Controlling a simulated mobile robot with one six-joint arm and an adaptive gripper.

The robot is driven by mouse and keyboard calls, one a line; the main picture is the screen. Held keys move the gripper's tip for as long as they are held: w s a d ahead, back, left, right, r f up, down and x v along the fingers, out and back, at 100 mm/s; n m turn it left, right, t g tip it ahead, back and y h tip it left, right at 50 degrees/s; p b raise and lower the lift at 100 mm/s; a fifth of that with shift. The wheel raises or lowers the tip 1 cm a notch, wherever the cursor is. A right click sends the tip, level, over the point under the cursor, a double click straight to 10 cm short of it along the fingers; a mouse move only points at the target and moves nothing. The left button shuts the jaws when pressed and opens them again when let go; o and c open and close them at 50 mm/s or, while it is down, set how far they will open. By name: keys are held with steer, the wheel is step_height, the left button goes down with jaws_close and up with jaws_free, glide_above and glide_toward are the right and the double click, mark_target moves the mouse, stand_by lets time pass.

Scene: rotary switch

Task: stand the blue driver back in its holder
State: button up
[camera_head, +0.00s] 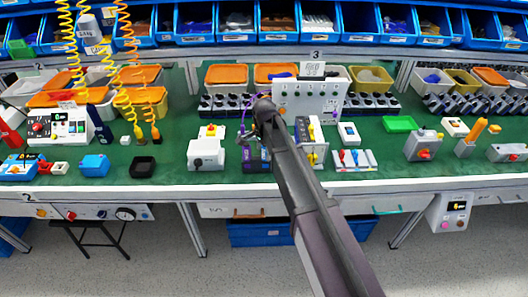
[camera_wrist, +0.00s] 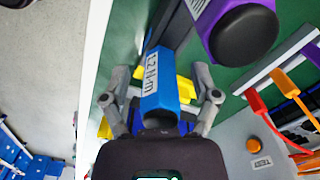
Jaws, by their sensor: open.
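The blue driver (camera_wrist: 168,88), with a white label reading 1.2 N·m, shows in the wrist view with its near end toward the camera. My gripper (camera_wrist: 162,80) is open, with one finger on each side of the driver's handle. The picture does not show clear contact. In the head view my gripper (camera_head: 266,108) is over the middle of the bench, and I cannot make out the blue driver there. A purple tool with a black round end (camera_wrist: 246,32) is to its right in the wrist view. I cannot clearly identify the holder.
A white panel (camera_head: 310,97) stands right beside my gripper. A white box with a red-and-yellow switch (camera_head: 206,153) stands to the left. A small white tray with coloured handles (camera_head: 355,161) lies to the right. Green bench top (camera_head: 375,143) is bare in places.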

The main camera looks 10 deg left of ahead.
steer(key=shift+r, duration=0.2)
step_height(320, 180, up, 13)
steer(key=p, duration=1.3)
steer(key=shift+w+d+r+p, duration=0.2)
steer(key=shift+w+d+p, duration=0.15)
steer(key=shift+w+d, duration=0.15)
steer(key=w+d+r+m+p, duration=0.3)
steer(key=w+d, duration=0.5)
steer(key=d, duration=0.3)
steer(key=shift+w+d+r+m+p, duration=0.3)
steer(key=shift+w+d+r+p, duration=0.05)
steer(key=shift+r+p, duration=0.55)
steer(key=s+d+f+n+b, duration=0.1)
steer(key=s+d+n, duration=0.5)
steer(key=s+d, duration=0.5)
steer(key=s+d+f+n+b, duration=0.2)
steer(key=s+d+n, duration=0.4)
steer(key=s+d, duration=0.6)
steer(key=s, duration=0.3)
steer(key=shift+f, duration=0.25)
